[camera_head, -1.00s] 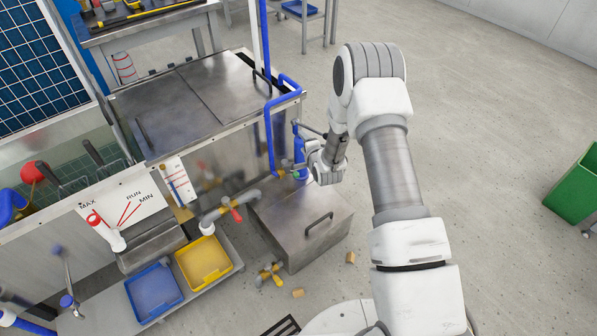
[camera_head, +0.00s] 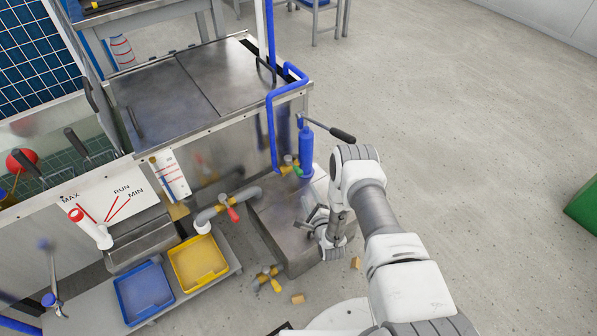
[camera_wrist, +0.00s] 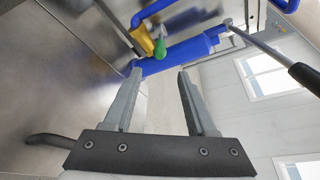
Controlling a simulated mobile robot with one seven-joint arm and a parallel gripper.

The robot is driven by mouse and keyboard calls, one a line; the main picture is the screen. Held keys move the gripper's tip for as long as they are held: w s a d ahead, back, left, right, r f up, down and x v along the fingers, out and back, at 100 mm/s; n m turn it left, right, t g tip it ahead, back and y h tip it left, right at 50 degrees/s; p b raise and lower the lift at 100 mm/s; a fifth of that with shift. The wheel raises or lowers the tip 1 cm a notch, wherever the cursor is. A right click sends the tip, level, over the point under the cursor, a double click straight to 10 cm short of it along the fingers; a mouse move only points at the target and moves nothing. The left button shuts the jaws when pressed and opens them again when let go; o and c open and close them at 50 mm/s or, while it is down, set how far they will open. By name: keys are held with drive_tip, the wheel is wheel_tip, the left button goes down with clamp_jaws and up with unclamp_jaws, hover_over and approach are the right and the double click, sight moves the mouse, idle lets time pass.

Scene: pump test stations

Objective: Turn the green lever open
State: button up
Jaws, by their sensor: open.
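The green lever (camera_head: 298,170) is a small handle beside the brass valve on the blue pipe, right of the metal cabinet. It also shows in the wrist view (camera_wrist: 160,49), next to the yellow valve body (camera_wrist: 144,38), beyond my fingertips. The blue pump cylinder (camera_head: 306,152) stands beside it, with a black-handled pump arm (camera_head: 342,134). My gripper (camera_head: 313,212) is below and to the right of the lever, above the steel box.
The blue pipe (camera_head: 270,130) runs down the cabinet's right side. A steel box (camera_head: 270,218) lies below. A grey pipe with a red-handled valve (camera_head: 232,213) and yellow (camera_head: 198,262) and blue (camera_head: 145,293) trays are at left. Open floor lies to the right.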

sight(300, 174)
drive_tip(key=b+x, duration=0.5)
drive_tip(key=x, duration=0.9)
drive_tip(key=shift+w+f+b, duration=0.1)
drive_tip(key=shift+w+b, duration=0.05)
drive_tip(key=shift+b, duration=0.15)
drive_tip(key=shift+w+a, duration=0.15)
drive_tip(key=shift+w, duration=0.25)
clamp_jaws()
idle(0.3)
